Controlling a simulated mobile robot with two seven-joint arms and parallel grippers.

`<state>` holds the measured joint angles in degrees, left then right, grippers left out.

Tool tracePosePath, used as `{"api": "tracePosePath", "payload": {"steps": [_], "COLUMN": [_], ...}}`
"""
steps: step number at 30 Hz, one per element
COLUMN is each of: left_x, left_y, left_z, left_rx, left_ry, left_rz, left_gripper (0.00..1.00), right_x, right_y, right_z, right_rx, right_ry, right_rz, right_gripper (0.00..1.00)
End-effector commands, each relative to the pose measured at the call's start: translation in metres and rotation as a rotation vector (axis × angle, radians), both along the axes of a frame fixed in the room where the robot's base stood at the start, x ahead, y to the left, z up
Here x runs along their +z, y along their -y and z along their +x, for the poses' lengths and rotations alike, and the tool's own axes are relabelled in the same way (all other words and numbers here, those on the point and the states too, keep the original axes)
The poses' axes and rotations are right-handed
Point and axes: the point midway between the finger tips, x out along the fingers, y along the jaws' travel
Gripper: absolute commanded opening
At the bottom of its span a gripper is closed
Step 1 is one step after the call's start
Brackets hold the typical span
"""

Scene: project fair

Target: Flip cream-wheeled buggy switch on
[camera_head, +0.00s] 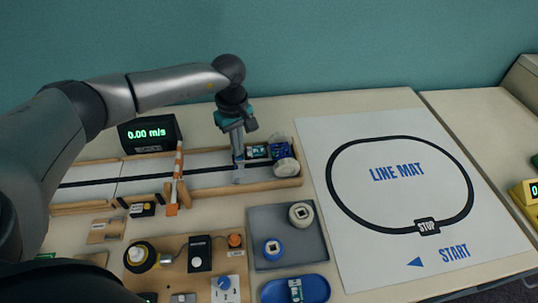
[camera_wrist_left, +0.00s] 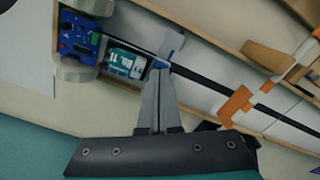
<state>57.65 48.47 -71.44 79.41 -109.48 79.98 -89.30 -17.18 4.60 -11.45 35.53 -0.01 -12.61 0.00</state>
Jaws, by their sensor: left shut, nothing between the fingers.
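The cream-wheeled buggy (camera_head: 282,151) stands at the right end of the walled track. It has a blue board and a teal-and-white label. In the left wrist view the buggy (camera_wrist_left: 76,35) shows its blue board between two cream wheels, and the label beside it. My left gripper (camera_head: 238,181) points down at the buggy's left end, its fingers together and empty. In the left wrist view its fingertips (camera_wrist_left: 158,66) appear close to the label's end; whether they touch the buggy I cannot tell. The switch and its position are too small to make out. My right gripper is not in view.
An orange-and-white striped gate (camera_head: 178,178) crosses the wooden-walled track (camera_head: 215,192). A speed display (camera_head: 149,134) reading 0.00 m/s stands behind it. A grey tray (camera_head: 262,222) with wheels, a blue tray (camera_head: 318,289) and a knob board lie in front. The line mat (camera_head: 350,205) is clear.

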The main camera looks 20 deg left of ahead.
Motion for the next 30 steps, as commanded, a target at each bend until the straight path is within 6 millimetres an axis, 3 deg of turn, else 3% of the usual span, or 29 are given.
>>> {"api": "tracePosePath", "payload": {"steps": [19,30], "left_x": [-0.008,0.020], "left_y": [0.000,0.000], "left_z": [0.000,0.000], "left_rx": [0.000,0.000], "left_ry": [-0.001,0.001], "left_rz": [0.000,0.000], "left_gripper": [0.00,0.00], "right_x": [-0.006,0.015], "right_y": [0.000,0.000], "right_z": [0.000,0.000], "right_rx": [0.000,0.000], "right_ry": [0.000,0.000], "right_rz": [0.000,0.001], "right_gripper": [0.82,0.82]}}
